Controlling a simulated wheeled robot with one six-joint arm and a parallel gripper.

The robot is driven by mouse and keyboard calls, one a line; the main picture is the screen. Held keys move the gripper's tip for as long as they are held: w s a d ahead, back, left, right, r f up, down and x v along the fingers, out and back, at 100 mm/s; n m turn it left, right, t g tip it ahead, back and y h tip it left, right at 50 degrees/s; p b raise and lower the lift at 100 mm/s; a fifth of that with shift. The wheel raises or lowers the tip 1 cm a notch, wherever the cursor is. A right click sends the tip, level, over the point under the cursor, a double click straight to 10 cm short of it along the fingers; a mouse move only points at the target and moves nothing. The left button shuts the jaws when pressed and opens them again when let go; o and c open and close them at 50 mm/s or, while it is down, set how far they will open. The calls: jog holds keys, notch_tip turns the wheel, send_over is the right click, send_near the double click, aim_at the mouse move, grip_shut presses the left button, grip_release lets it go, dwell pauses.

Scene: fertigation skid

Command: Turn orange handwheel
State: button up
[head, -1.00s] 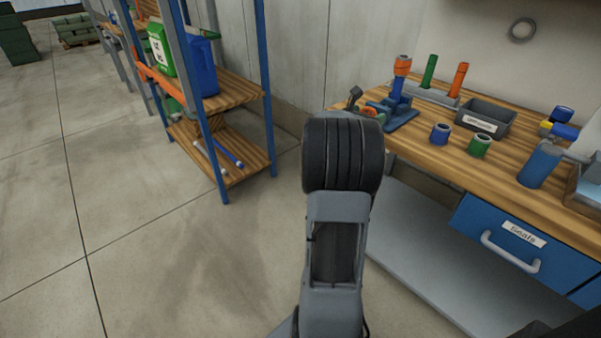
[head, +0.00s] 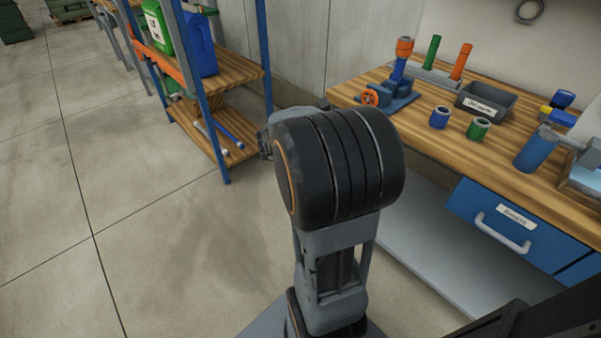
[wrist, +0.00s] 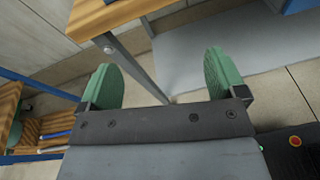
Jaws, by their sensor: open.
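The orange handwheel (head: 369,97) is a small spoked wheel on a blue valve fixture (head: 398,97) at the left end of the wooden workbench. It shows just above my arm in the head view and does not show in the wrist view. My gripper (wrist: 164,80) has two green pads spread wide apart with nothing between them. It is off the bench, pointing toward the floor and a bench leg in the wrist view. In the head view my gripper is mostly hidden behind my arm.
The workbench (head: 440,140) carries a blue cup (head: 439,117), a green cup (head: 479,129) and a grey labelled bin (head: 486,101). A blue drawer (head: 498,220) is below. A shelf rack (head: 215,110) stands at left. The floor at left is clear.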

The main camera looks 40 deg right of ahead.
jog(key=s+a+f+m+y, duration=0.1)
jog(key=a+f+m+y, duration=0.1)
jog(key=a, duration=0.4)
jog(key=s+a+f+m+t+y, duration=0.1)
jog(key=a+f+m+y, duration=0.2)
jog(key=a+m, duration=0.3)
jog(key=shift+s+a+f+y, duration=0.15)
jog(key=shift+a+f+y, duration=0.2)
jog(key=shift+y, duration=0.55)
